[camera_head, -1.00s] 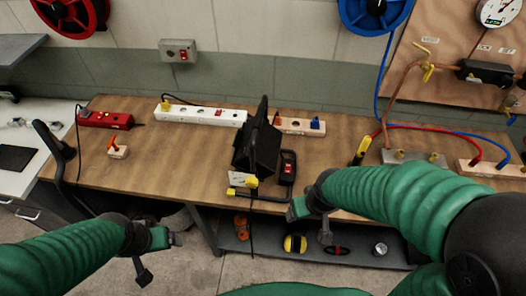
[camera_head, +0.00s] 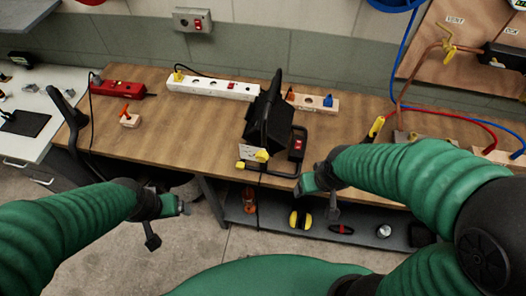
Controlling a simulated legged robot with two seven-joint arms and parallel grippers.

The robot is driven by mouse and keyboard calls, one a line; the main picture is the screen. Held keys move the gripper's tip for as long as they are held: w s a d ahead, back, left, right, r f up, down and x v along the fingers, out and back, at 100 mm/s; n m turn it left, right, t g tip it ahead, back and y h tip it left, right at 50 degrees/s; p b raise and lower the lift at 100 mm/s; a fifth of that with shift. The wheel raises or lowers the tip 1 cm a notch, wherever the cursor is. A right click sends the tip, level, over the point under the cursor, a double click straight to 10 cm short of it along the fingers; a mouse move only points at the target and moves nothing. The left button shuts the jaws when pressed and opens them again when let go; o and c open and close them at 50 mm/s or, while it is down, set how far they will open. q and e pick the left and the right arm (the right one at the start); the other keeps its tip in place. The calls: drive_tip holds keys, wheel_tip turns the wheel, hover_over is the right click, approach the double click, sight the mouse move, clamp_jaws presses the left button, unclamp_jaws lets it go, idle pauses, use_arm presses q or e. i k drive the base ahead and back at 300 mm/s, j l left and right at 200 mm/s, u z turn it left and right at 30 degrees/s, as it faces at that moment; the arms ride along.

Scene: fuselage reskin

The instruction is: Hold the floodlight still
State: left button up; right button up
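The black floodlight (camera_head: 268,122) stands on the wooden workbench, its stand frame reaching the front edge. A plate with a yellow knob (camera_head: 262,155) shows at its lower front. My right gripper (camera_head: 303,186) is just right of and below the floodlight's stand, near the bench front edge. Whether it touches the stand bar is not clear, and its fingers are too small to read. My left gripper (camera_head: 184,208) is in front of the bench, over the floor, away from the floodlight. It seems to hold nothing, but its finger gap is not clear.
On the workbench (camera_head: 190,135) are a red power strip (camera_head: 118,89), a white power strip (camera_head: 213,87), a wooden socket block (camera_head: 312,102) and a small block with an orange part (camera_head: 129,117). A lower shelf (camera_head: 370,235) holds tools. Bare wood lies left of the floodlight.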

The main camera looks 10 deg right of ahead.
sight(261, 156)
drive_tip(key=l+u, duration=0.4)
drive_tip(key=k+l+u, duration=0.1)
drive_tip(key=l+u, duration=0.3)
drive_tip(key=l, duration=0.15)
drive_tip(key=k+l+u, duration=0.15)
drive_tip(key=l+u, duration=0.25)
